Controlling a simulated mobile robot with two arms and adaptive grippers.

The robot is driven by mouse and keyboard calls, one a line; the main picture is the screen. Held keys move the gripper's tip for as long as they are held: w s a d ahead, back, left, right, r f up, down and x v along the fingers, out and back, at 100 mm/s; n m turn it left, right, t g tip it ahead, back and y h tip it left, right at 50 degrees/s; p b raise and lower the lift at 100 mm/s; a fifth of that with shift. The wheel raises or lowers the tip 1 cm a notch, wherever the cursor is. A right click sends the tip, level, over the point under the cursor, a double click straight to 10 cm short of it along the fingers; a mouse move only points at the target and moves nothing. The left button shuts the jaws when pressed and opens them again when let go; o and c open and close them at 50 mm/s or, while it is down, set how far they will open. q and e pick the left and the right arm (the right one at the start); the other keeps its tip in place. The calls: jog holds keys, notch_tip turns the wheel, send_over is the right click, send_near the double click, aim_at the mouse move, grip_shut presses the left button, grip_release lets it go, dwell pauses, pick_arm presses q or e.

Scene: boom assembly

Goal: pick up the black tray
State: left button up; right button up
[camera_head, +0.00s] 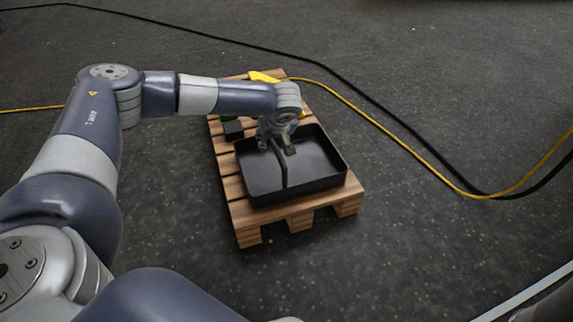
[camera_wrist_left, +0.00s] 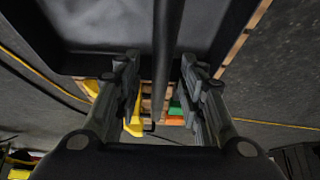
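The black tray (camera_head: 318,186) lies on a wooden pallet (camera_head: 243,217). It has two compartments with a raised bar (camera_wrist_left: 167,35) between them. My left gripper (camera_head: 277,146) points down at this middle bar. In the left wrist view, the fingers of the left gripper (camera_wrist_left: 160,68) stand apart, one on each side of the bar. The right finger looks close to the bar, and I cannot tell whether it touches. My arm and gripper hide the back part of the tray. My right gripper is not in view.
A yellow cable (camera_head: 395,132) and a black cable (camera_head: 365,97) run across the dark floor. The floor in front of the pallet is clear.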

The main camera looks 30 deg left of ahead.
pick_arm(q)
jog(key=shift+f, duration=0.25)
dwell(0.4)
jog(key=shift+c, duration=0.3)
grip_shut()
